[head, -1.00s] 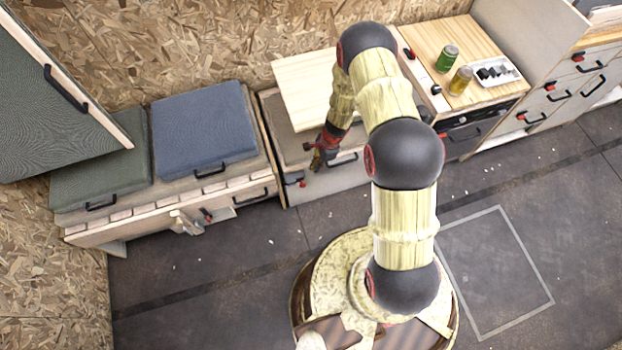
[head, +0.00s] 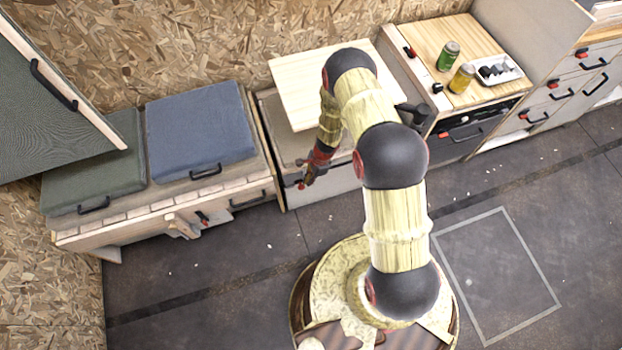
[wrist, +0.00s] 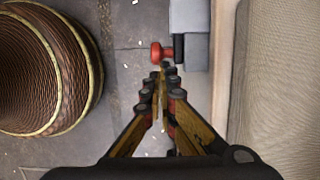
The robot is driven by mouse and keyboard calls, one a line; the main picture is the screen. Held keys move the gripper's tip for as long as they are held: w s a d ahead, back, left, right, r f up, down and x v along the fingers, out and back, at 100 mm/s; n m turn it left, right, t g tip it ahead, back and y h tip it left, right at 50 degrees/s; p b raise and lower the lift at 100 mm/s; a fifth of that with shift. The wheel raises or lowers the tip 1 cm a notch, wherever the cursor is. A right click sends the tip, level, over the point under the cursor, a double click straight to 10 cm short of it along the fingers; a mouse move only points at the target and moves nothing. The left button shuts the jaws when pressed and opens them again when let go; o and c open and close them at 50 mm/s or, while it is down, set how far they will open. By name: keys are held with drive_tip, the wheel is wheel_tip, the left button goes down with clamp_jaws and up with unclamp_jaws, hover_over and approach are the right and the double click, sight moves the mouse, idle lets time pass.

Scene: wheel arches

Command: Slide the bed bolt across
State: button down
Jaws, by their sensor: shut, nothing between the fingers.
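A red knob (wrist: 160,52) sits just ahead of my gripper (wrist: 162,75) in the wrist view, joined to a dark piece on a grey block (wrist: 188,52). This looks like a bolt; I cannot tell whether the fingertips touch the knob. My fingers are together and empty. In the head view my gripper (head: 306,182) is low at the front of the cabinet beside the cushioned bench and largely covers the knob there.
A pale board (head: 310,90) lies over the cabinet behind my arm. Blue (head: 200,130) and green (head: 90,170) cushions lie on the bench. A green can (head: 448,56) and a yellow can (head: 461,78) stand on the counter. The floor (head: 240,265) in front is mostly clear.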

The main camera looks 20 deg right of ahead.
sight(300, 186)
drive_tip(key=a, duration=0.4)
drive_tip(key=shift+a+b, duration=0.2)
drive_tip(key=shift+b, duration=0.1)
drive_tip(key=shift+a, duration=0.35)
drive_tip(key=shift+s, duration=0.1)
drive_tip(key=p+v, duration=0.6)
drive_tip(key=v, duration=0.4)
drive_tip(key=shift+w+p, duration=0.2)
drive_tip(key=shift+p, duration=0.2)
